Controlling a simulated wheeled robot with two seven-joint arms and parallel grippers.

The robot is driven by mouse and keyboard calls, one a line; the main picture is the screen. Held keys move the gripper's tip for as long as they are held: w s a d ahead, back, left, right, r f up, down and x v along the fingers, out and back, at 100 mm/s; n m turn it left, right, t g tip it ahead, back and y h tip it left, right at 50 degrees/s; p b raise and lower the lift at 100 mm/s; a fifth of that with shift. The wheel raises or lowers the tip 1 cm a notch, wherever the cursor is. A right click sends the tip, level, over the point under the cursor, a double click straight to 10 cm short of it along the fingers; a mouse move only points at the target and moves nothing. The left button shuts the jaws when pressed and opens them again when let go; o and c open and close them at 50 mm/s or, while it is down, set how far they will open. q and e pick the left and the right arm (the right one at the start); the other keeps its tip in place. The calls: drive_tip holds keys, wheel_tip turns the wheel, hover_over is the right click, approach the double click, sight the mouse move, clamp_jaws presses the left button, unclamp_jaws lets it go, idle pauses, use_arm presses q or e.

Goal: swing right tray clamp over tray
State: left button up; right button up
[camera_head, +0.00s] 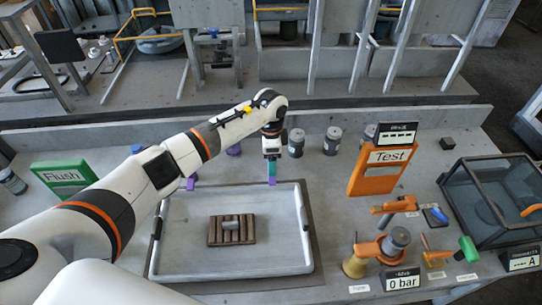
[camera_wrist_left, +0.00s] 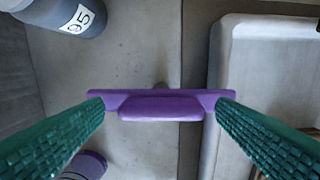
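The pale rectangular tray (camera_head: 237,264) lies on a dark base, and its edge shows in the left wrist view (camera_wrist_left: 228,62). My left gripper (camera_head: 271,172), with green fingers, points down at the tray's far edge, right of its middle. A purple clamp (camera_head: 272,181) is at its fingertips. In the left wrist view the fingers (camera_wrist_left: 160,105) are spread, and the clamp's purple crossbar (camera_wrist_left: 160,108) spans between them; I cannot tell if they touch its ends. Another purple clamp (camera_head: 190,184) is at the far edge, further left. My right gripper is out of view.
A brown slatted block (camera_head: 232,232) lies in the tray. Grey bottles (camera_head: 296,143) stand behind the tray; one labelled 95 shows in the wrist view (camera_wrist_left: 70,15). An orange Test sign (camera_head: 380,165), an orange fixture (camera_head: 372,250) and a glass box (camera_head: 495,205) stand to the right.

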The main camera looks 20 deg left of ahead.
use_arm(q)
wheel_tip(320, 180, up, 12)
drive_tip(key=b, duration=0.2)
idle(0.4)
idle(0.4)
